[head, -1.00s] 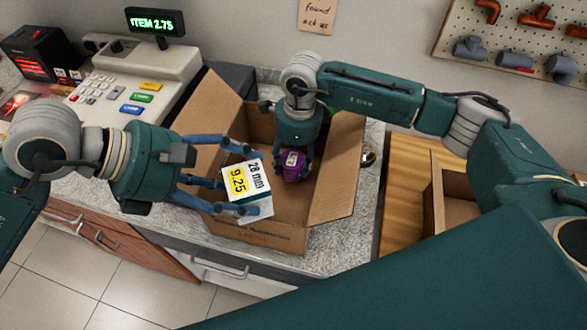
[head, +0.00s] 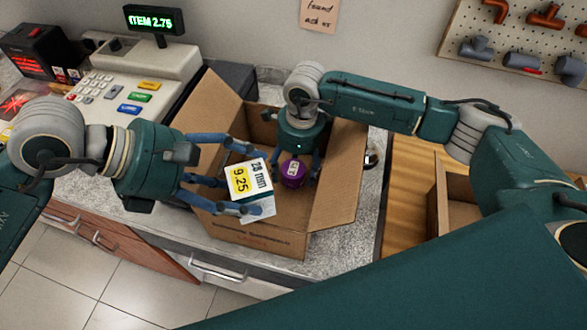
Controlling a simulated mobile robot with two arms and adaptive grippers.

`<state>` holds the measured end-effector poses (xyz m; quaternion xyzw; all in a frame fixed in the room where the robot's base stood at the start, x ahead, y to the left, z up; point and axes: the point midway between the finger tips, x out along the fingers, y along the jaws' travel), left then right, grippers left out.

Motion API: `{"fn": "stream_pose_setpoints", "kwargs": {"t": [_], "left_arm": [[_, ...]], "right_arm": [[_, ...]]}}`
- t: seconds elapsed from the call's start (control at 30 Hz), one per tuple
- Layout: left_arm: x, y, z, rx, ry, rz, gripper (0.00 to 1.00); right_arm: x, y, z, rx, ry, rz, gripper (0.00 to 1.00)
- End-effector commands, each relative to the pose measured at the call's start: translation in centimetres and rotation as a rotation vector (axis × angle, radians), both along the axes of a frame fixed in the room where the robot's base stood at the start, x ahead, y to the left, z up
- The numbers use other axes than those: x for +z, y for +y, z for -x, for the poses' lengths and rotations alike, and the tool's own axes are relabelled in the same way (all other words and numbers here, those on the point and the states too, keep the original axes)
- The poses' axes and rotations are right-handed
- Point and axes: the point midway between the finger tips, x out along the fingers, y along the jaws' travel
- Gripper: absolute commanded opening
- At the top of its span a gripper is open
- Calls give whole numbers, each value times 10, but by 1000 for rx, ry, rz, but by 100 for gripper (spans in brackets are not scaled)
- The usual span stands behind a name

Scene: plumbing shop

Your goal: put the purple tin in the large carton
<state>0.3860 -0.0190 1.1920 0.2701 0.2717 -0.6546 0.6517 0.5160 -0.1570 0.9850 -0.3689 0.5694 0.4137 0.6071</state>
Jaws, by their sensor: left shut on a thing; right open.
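The purple tin (head: 293,174) is inside the large carton (head: 333,195), which stands open on the counter with its flaps spread. My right gripper (head: 297,167) reaches down into the carton from above. It is open, with its fingers around the tin's sides. Whether the tin rests on the carton floor is hard to tell. My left gripper (head: 247,178) is shut on a white box (head: 250,188) with a yellow label reading 9.25 and "28 mm". It holds this box tilted above the carton's front left part, hiding some of the inside.
A wooden surface with an open brown box (head: 440,205) is at the right. A pegboard with pipe fittings (head: 520,45) hangs at the back right.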

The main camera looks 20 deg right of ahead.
Motion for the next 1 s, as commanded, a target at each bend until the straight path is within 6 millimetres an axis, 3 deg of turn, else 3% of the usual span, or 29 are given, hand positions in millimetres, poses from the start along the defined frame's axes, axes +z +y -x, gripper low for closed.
{"fn": "stream_pose_setpoints", "kwargs": {"t": [0.2,0.43,0.63,1.0], "left_arm": [[26,-1,0,0,-1,3,12],[42,-1,0,0,-1,3,12],[43,-1,0,0,-1,3,12],[43,-1,0,0,-1,3,12]], "right_arm": [[51,-4,-1,1,-4,-1,68],[91,-7,0,0,-2,0,68],[106,-9,1,0,-1,0,68],[108,-9,1,0,0,-1,68]]}}
